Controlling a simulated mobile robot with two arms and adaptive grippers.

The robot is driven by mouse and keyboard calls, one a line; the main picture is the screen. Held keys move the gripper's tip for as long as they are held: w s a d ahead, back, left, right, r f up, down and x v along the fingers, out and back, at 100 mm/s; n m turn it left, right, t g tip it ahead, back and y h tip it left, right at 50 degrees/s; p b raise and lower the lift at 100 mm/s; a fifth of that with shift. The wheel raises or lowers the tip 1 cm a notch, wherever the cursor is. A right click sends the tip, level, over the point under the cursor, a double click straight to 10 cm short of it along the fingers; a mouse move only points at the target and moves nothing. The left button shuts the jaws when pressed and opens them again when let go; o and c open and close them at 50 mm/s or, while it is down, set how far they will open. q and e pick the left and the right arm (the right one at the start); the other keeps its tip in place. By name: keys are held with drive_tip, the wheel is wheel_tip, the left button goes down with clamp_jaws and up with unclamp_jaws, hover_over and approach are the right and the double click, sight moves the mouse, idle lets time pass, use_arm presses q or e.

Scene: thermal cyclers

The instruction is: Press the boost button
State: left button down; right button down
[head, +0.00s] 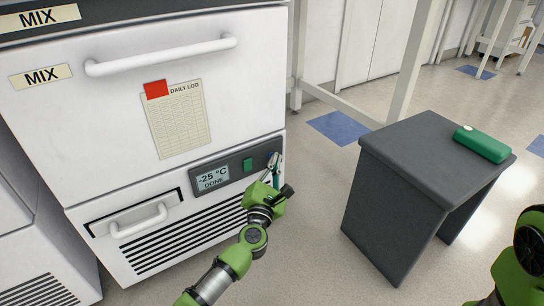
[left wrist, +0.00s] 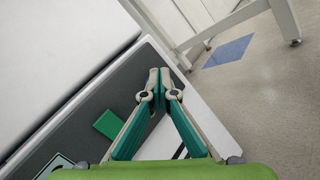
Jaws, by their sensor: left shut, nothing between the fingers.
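A white freezer-like unit (head: 110,110) has a dark control panel (head: 227,176) low on its front. The panel's display (head: 212,178) reads "-25 °C DONE". A green rectangular button or switch (head: 248,164) sits right of the display; it also shows in the left wrist view (left wrist: 107,124). I cannot read a "boost" label. My left gripper (head: 275,160) is shut and empty at the panel's right end, right of the green rectangle. Its fingertips (left wrist: 161,76) meet over the panel's end in the left wrist view and hide what is behind them. Contact cannot be told.
A daily log sheet (head: 178,125) with a red tag hangs on the drawer above. A handle (head: 140,222) and vent slots lie below the panel. A dark grey table (head: 400,155) with a green case (head: 482,144) stands to the right. Open floor lies between.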

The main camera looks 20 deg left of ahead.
use_arm(q)
drive_tip(key=shift+a, duration=0.15)
idle(0.4)
drive_tip(key=shift+s+d, duration=0.45)
drive_tip(key=shift+d, duration=0.2)
